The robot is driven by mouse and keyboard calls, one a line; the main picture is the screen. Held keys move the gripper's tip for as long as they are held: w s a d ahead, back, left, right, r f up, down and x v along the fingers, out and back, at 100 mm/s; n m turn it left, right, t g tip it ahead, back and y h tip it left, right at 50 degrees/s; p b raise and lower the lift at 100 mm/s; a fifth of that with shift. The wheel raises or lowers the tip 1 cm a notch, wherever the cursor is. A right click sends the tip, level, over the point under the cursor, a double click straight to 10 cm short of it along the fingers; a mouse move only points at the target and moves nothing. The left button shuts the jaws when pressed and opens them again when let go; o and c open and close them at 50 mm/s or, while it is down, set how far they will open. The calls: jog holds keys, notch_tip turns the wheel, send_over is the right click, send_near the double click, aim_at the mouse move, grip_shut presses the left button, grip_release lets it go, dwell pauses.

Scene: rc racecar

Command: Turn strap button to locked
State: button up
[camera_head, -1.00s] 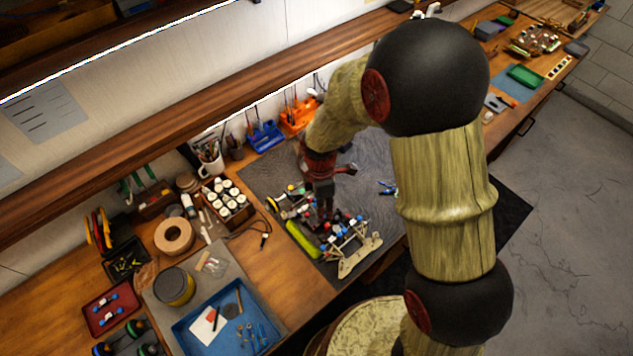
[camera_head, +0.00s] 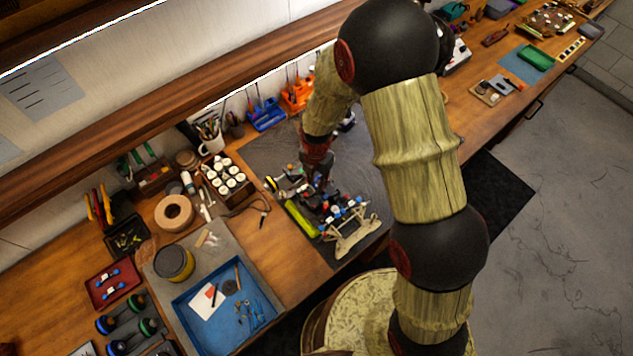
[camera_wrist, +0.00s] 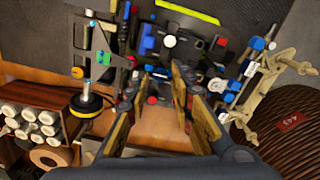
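The partly built RC car chassis (camera_head: 340,217) lies on the grey mat (camera_head: 268,150), with dark, red, blue and white parts on it. In the wrist view its dark middle section, with a white round part (camera_wrist: 169,41) and a blue part (camera_wrist: 147,42), lies beyond my fingertips. I cannot tell which small part is the strap button or how it is turned. My gripper (camera_head: 318,180) points down at the chassis's far side. In the wrist view my gripper (camera_wrist: 156,84) has its yellowish finger pads apart, with nothing clearly held. Contact with the chassis cannot be told.
A yellow-green bar (camera_head: 300,219) lies beside the chassis. A paint-bottle rack (camera_head: 229,184), a tape roll (camera_head: 174,212) and a blue tray (camera_head: 205,338) are to the left. Blue (camera_head: 266,114) and orange (camera_head: 298,95) tool holders stand behind. Free mat lies right of the chassis.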

jog(key=shift+f, duration=0.75)
jog(key=shift+c, duration=1.4)
grip_shut()
